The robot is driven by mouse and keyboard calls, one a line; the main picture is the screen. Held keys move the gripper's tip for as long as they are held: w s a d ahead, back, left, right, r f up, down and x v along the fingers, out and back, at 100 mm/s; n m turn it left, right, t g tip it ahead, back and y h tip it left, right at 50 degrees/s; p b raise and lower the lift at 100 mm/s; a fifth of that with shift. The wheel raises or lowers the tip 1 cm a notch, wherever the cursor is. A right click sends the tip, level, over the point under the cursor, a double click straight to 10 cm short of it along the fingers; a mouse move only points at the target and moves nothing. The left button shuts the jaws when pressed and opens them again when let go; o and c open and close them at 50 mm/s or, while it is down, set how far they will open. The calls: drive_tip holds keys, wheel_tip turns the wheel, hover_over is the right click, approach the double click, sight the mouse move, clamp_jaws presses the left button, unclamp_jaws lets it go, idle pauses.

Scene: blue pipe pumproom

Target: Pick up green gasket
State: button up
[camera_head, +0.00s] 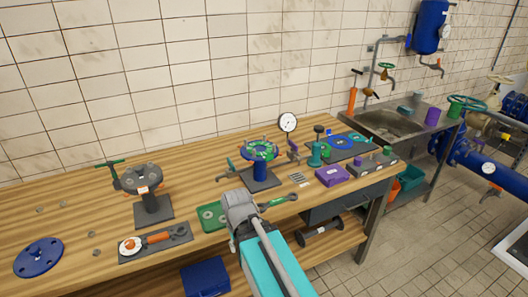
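A green ring that looks like the green gasket (261,149) lies on top of a blue flange stand (259,172) near the middle of the workbench. Several small upright pieces stand around its rim. Other green pieces lie on a dark mat further right, too small to identify surely. My arm reaches up from the bottom middle, its grey joint over the bench front, nearer than the blue stand. My gripper's fingers do not show, so whether it is open or shut is hidden.
A grey flange stand (143,181), a blue disc (39,257) and a tray with an orange-handled tool (156,242) are left. A green plate (211,217) and a wrench (279,201) lie beside my arm. A gauge (288,122) and purple box (332,176) stand right.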

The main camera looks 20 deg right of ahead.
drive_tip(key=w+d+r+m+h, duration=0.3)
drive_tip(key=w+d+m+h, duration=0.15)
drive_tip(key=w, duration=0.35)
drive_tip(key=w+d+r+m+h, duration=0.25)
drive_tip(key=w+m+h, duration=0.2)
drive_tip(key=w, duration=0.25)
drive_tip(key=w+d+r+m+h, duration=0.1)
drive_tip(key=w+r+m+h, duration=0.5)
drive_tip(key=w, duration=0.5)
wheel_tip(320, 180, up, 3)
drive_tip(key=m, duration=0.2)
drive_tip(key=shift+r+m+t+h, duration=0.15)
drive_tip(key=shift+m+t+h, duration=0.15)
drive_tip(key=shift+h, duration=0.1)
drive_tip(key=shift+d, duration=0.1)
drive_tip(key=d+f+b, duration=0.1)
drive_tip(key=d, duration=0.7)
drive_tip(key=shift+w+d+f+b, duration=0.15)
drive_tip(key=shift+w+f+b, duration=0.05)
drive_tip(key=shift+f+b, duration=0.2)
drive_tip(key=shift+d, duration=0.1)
